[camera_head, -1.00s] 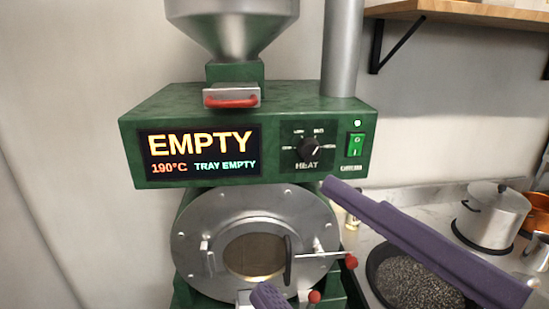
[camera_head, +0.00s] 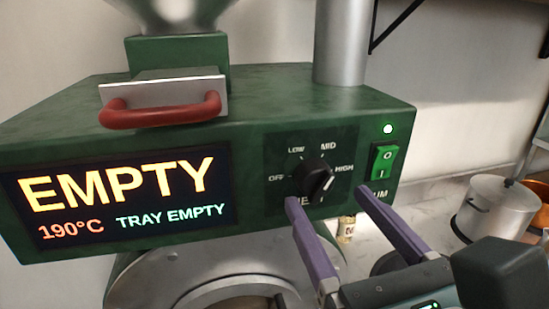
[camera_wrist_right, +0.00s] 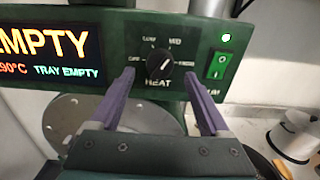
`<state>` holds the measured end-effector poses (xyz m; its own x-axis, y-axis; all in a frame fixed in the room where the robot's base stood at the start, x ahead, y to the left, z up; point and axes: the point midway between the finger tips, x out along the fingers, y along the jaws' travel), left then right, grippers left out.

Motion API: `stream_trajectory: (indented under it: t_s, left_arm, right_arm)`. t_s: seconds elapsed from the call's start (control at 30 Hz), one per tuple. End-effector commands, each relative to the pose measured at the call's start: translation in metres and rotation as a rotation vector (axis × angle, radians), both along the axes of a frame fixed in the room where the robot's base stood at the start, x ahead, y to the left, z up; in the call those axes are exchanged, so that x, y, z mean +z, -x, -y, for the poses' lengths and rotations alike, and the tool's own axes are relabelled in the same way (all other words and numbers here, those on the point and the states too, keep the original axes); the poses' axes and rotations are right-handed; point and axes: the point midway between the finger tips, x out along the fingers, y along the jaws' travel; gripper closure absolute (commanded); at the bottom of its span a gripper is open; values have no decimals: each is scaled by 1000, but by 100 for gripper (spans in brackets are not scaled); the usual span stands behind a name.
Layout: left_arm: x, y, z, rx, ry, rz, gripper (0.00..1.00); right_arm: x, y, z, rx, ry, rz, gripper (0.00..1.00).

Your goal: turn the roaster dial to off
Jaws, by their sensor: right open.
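The roaster's black heat dial (camera_head: 314,180) sits on the green front panel, ringed by OFF, LOW, MID and HIGH labels. Its white mark leans to the upper right in the right wrist view (camera_wrist_right: 159,63), on the MID-to-HIGH side. My right gripper (camera_head: 328,198) is open, its two purple fingers pointing at the panel, one on each side of the dial and slightly below it. The fingers look apart from the dial; their exact distance to the panel is hard to tell. My left gripper is out of view.
Right of the dial are a green power switch (camera_head: 384,161) and a lit green lamp (camera_head: 388,129). The display (camera_head: 125,195) reads EMPTY, 190°C, TRAY EMPTY. A red-handled drawer (camera_head: 165,95) juts out above. A steel pot (camera_head: 490,207) stands at right.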

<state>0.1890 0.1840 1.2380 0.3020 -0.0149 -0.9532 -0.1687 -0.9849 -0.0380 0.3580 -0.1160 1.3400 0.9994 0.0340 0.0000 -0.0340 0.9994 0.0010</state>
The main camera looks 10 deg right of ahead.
Motion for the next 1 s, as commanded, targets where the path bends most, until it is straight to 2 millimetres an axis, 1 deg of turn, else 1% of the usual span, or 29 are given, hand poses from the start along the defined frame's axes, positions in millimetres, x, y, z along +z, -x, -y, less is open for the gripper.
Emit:
stream_trajectory:
  t_s: [0.03, 0.2, 0.33, 0.57, 1.0]
  left_arm:
    - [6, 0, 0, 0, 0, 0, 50]
    - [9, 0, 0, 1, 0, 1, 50]
    - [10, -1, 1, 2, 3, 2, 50]
    - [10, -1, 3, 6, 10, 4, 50]
    - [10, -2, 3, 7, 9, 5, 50]
  right_arm:
    - [4, -9, 0, -1, 1, 2, 20]
    - [1, -26, -1, 0, 0, 1, 20]
    - [0, -30, -1, 0, 0, 0, 20]
    - [0, -30, -1, 0, 0, 0, 21]
    - [0, -30, -1, 0, 1, 0, 71]
